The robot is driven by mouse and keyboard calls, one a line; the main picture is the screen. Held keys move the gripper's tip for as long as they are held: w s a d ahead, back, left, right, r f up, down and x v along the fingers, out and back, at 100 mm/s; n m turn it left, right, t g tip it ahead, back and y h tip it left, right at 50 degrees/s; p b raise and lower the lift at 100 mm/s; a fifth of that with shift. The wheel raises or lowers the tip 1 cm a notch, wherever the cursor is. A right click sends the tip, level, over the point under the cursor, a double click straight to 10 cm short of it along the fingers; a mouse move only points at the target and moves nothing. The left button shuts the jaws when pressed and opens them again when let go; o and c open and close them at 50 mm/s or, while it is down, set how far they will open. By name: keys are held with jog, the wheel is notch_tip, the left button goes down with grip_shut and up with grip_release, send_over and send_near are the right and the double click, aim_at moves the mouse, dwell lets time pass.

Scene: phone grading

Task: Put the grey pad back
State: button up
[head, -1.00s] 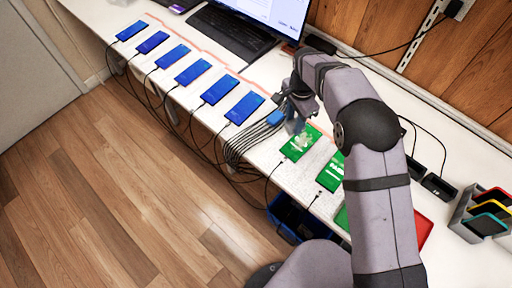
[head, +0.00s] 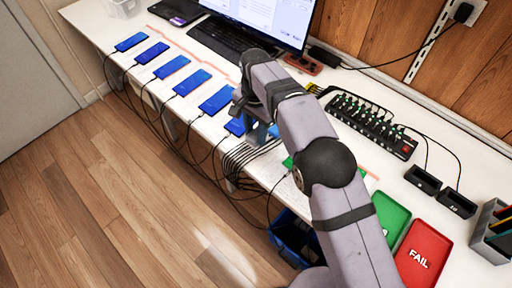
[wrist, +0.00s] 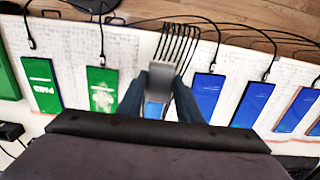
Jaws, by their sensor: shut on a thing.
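My gripper (wrist: 160,100) is shut on the grey pad (wrist: 160,74), which shows as a pale grey block between the two dark fingers in the wrist view. A small blue item (head: 273,131) shows just right of my gripper; a patch of blue (wrist: 154,110) also shows between the fingers. Whether the pad touches anything below is unclear.
Blue-screened phones (head: 193,82) line the table's front edge with cables. Green-screened phones (wrist: 103,90) lie on the other side, largely hidden by my arm in the head view. A green tray (head: 390,212), a red FAIL tray (head: 418,257) and a black hub (head: 370,125) stand right.

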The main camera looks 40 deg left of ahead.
aim_at(256, 134)
jog(key=shift+f+p, duration=0.7)
jog(key=shift+f, duration=2.95)
jog(key=shift+f, duration=0.2)
jog(key=o, duration=1)
notch_tip(256, 134, up, 12)
jog(key=shift+r+b, duration=0.2)
jog(key=shift+b, duration=0.8)
